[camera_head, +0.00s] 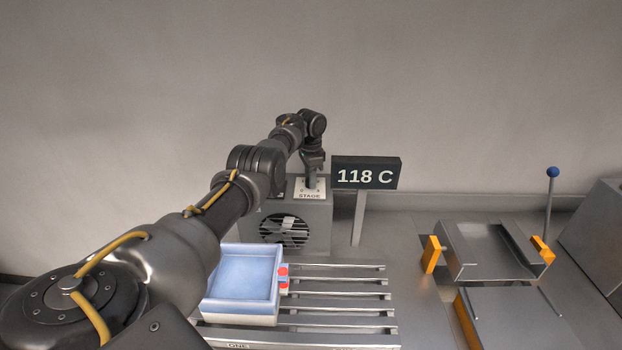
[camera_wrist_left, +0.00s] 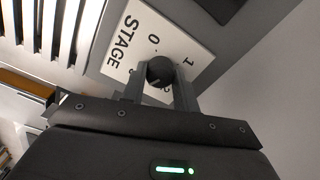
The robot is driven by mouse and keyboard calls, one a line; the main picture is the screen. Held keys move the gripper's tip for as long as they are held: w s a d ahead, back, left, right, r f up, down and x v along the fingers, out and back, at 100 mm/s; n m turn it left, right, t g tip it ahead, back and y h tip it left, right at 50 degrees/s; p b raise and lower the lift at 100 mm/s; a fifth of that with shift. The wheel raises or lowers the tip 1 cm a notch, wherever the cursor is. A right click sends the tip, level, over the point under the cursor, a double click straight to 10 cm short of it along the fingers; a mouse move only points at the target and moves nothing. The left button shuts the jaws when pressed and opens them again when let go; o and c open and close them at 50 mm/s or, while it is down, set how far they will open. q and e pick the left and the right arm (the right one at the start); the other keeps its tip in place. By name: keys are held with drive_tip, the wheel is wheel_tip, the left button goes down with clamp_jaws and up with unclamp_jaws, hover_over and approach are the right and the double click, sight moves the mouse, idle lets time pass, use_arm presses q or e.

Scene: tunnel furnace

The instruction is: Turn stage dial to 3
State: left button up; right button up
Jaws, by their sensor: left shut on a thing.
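The stage dial is a dark round knob (camera_wrist_left: 160,72) on a white plate marked STAGE (camera_wrist_left: 118,45), with the numbers 0 and 1 readable in the left wrist view. Other numbers are partly hidden behind my fingers. My left gripper (camera_wrist_left: 157,88) is shut on the knob, one finger on each side. In the head view the plate (camera_head: 311,194) lies on top of a grey fan box (camera_head: 290,213), and my left gripper (camera_head: 312,180) points down onto it, hiding the knob. I cannot tell the knob's pointer setting. My right gripper is out of view.
A sign reading 118 C (camera_head: 366,173) stands close to the right of the dial. A blue tray (camera_head: 240,318) sits on slatted rails (camera_head: 345,310) in front. A blue-tipped lever (camera_head: 552,173) and orange-ended metal trays (camera_head: 485,250) stand at the right.

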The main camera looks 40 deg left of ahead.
use_arm(q)
drive_tip(key=shift+m+b, duration=0.45)
drive_tip(key=shift+m, duration=1.45)
drive_tip(key=shift+r, duration=0.1)
drive_tip(key=o, duration=1)
wheel_tip(320, 180, up, 11)
drive_tip(key=b, duration=0.3)
drive_tip(key=shift+b, duration=0.3)
drive_tip(key=shift+f, duration=0.2)
